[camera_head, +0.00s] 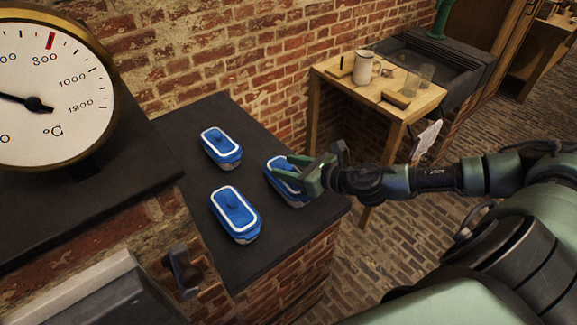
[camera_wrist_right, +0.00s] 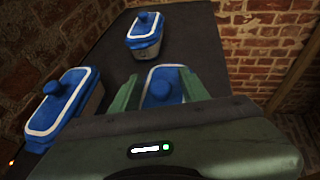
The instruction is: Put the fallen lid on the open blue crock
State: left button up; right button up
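The right blue crock (camera_head: 293,200) stands near the dark counter's right edge. A blue lid with a white outline and a knob lies over its top, and in the right wrist view this lid (camera_wrist_right: 167,75) shows between my fingers. My right gripper (camera_head: 283,169) reaches in from the right, with its green fingers along the lid's two long sides. The fingers are wide apart; I cannot tell whether they press on the lid. My right gripper (camera_wrist_right: 160,90) hides the crock's near end in the wrist view. No lid shows lying loose. My left gripper is not in view.
Two more blue crocks with lids on stand on the dark counter (camera_head: 185,135): a far one (camera_head: 222,148) and a near left one (camera_head: 235,217). A large dial gauge (camera_head: 45,100) stands at the left. A wooden table (camera_head: 395,105) with a mug (camera_head: 364,68) is behind my arm.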

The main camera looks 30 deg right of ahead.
jog(key=shift+r+p, duration=0.3)
jog(key=shift+r, duration=0.1)
jog(key=b+v, duration=0.3)
jog(key=v, duration=0.2)
jog(key=shift+s+d+f, duration=0.1)
jog(key=shift+s+d, duration=0.05)
jog(key=shift+d, duration=0.05)
jog(key=v, duration=0.6)
jog(key=shift+s+r+b, duration=0.25)
jog(key=shift+r+b, duration=0.1)
jog(key=shift+b, duration=0.05)
